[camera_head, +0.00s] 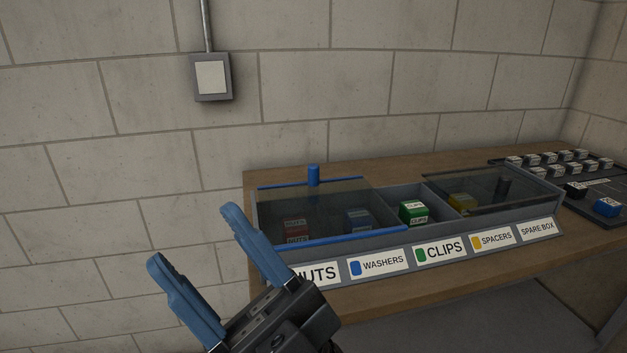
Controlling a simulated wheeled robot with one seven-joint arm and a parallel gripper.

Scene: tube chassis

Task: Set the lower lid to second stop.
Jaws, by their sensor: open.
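A compartment box (405,195) stands on a wooden bench and has two see-through sliding lids. The blue-edged lid (345,241) with an upright blue knob (313,175) lies over the nuts and washers compartments at the left. A dark-tinted lid (475,187) with a black knob (502,188) lies over the spacers and spare box end at the right. The clips compartment between them is uncovered. I cannot tell which lid runs lower, and no stop marks are readable. My gripper (195,236) is open and empty, left of the box and apart from both lids.
Red, blue, green (413,212) and yellow blocks lie in the compartments. A dark tray (590,205) with several small labelled blocks sits on the bench (375,297) at the right. A block wall with a grey switch box (211,78) stands behind.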

